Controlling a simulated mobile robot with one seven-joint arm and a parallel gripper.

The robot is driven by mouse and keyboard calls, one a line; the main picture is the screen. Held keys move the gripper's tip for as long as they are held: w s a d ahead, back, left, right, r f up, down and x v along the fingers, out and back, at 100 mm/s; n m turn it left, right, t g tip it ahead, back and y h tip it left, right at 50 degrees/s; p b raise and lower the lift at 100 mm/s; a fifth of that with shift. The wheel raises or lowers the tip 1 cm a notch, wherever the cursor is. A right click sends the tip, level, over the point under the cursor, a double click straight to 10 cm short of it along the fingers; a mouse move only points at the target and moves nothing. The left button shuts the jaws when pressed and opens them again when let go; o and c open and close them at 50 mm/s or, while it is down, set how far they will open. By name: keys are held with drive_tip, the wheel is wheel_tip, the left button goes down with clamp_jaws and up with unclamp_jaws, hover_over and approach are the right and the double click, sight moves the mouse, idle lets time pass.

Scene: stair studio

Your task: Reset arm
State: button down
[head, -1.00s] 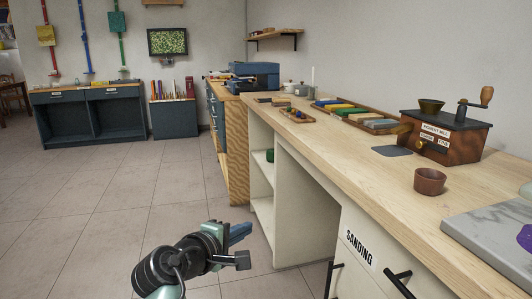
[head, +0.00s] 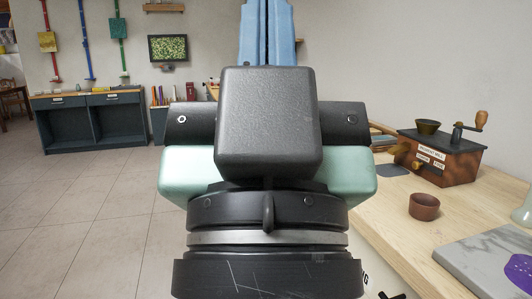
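My gripper (head: 267,20) fills the middle of the head view, raised close to the camera and pointing up. Its two blue fingers lie side by side with only a thin dark line between them, and nothing shows held there. The finger ends reach the top edge of the picture, so their tips may be cut off. My wrist and gripper body hide much of the workbench (head: 466,204) and its front.
On the bench at right stand a pigment mill (head: 440,155), a small brown cup (head: 424,206) and a marble slab (head: 485,258). Dark cabinets (head: 90,122) line the back wall at left. The tiled floor (head: 90,210) at left is clear.

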wheel_tip(320, 180, up, 31)
drive_tip(key=p, duration=2.8)
drive_tip(key=shift+f, duration=0.2)
